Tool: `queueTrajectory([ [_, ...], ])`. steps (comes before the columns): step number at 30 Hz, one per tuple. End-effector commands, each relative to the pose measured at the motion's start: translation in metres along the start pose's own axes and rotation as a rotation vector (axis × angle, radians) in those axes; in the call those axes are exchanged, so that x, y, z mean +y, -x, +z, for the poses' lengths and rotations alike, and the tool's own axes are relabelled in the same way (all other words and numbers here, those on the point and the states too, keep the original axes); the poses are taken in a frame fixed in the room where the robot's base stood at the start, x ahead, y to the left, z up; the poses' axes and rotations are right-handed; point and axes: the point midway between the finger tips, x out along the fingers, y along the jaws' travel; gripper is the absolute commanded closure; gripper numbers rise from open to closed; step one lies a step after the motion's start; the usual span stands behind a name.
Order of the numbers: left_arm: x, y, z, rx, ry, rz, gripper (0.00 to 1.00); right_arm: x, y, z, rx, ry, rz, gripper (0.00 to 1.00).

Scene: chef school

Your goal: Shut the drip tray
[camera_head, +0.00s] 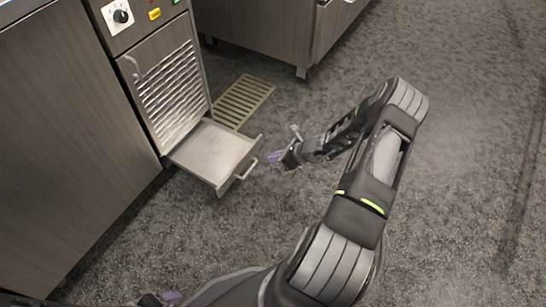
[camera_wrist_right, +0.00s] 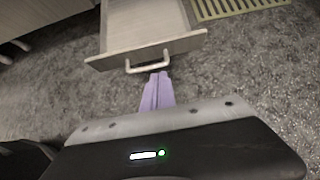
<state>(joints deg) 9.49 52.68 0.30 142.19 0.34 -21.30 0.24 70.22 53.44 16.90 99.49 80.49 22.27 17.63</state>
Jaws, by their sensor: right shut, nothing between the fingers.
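The drip tray (camera_head: 213,150) is a shallow metal drawer, pulled out low from the cabinet front below a slatted vent. Its bar handle (camera_head: 247,169) is on the front panel. In the right wrist view the tray's front panel (camera_wrist_right: 185,47) and handle (camera_wrist_right: 148,69) lie just ahead of my fingers. My right gripper (camera_head: 275,158) is shut and empty, its purple fingertips a little right of the handle; in the wrist view the fingertips (camera_wrist_right: 158,78) appear very near the handle, and contact is unclear. A small part of my left gripper (camera_head: 170,297) shows at the bottom edge.
The cabinet's slatted vent (camera_head: 173,95) is above the tray, with a knob (camera_head: 121,16) higher up. A yellowish floor grate (camera_head: 243,101) lies behind the tray. Another metal cabinet (camera_head: 262,28) stands at the back. The speckled floor right of my arm is clear.

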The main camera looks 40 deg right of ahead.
Motion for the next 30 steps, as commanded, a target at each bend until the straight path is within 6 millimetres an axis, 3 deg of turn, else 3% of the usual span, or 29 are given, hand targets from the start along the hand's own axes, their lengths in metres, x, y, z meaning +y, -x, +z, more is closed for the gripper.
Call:
queueTrajectory([
  [12,-0.012,-0.039,-0.004,0.018,0.002,0.0,0.26,0.001,-0.085,0.0,-0.002,0.003,0.002,1.0],
  [19,-0.014,-0.048,-0.005,0.024,0.003,0.0,0.26,0.0,-0.102,0.024,-0.001,0.004,0.001,1.0],
  [30,-0.014,-0.048,-0.006,0.026,0.002,0.0,0.26,0.0,-0.105,0.029,0.0,0.001,0.0,1.0],
])
